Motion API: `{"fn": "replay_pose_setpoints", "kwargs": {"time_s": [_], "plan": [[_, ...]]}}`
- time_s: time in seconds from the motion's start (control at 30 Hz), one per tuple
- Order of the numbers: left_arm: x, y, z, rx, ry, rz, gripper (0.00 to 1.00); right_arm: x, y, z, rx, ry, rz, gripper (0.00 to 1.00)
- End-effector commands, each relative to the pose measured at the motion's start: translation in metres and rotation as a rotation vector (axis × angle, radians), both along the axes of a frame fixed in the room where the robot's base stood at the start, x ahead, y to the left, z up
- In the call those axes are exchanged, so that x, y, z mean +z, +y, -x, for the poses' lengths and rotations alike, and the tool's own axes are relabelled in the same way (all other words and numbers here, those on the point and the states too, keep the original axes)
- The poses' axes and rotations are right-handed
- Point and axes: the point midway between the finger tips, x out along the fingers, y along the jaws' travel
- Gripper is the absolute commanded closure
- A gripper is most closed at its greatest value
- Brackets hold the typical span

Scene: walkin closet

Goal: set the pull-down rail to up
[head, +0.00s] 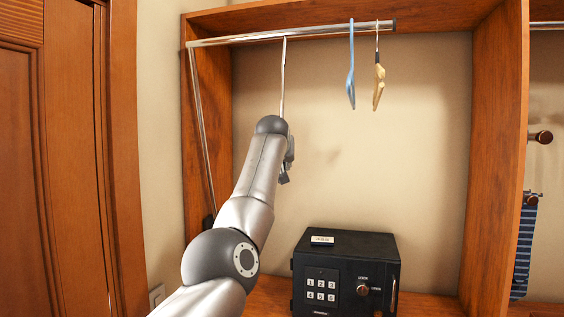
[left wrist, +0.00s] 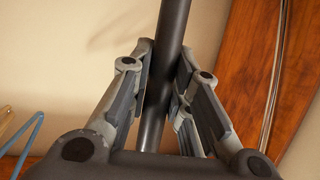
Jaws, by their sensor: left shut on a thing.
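The pull-down rail (head: 250,39) is a chrome bar running across the upper part of the wooden closet bay. A slanted side strut (head: 201,125) joins its left end. A thin pull rod (head: 283,80) hangs from the rail, and its lower part is hidden behind my left arm. My left gripper (head: 286,174) is partly hidden by its own wrist. In the left wrist view the left gripper (left wrist: 158,75) is shut on the dark pull rod (left wrist: 172,28), with a finger on each side. My right gripper is not in view.
A blue hanger (head: 351,70) and a wooden hanger (head: 379,82) hang near the rail's right end. A black safe (head: 345,270) stands on the shelf below. The bay's side panels (head: 497,130) bound the space. A wooden door (head: 45,170) is at left.

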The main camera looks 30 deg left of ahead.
Motion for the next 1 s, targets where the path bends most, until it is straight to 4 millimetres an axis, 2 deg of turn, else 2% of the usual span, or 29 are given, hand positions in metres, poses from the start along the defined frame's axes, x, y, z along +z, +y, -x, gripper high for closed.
{"fn": "replay_pose_setpoints", "kwargs": {"time_s": [0.03,0.17,0.2,0.33,0.77,1.0], "plan": [[-0.006,-0.001,-0.001,-0.001,0.013,0.004,1.00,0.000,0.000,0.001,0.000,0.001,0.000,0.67],[-0.006,-0.001,-0.001,-0.001,0.013,0.004,1.00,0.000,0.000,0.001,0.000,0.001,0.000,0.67],[-0.006,-0.001,-0.001,-0.001,0.012,0.003,0.77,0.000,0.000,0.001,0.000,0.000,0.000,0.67],[-0.004,0.000,-0.001,0.000,0.008,0.003,0.60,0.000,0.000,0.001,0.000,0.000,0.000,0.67],[0.000,-0.001,0.001,0.001,0.001,0.000,0.59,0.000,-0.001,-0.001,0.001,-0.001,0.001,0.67],[0.005,-0.005,0.011,0.004,0.001,-0.001,0.59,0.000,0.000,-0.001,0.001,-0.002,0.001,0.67]]}}
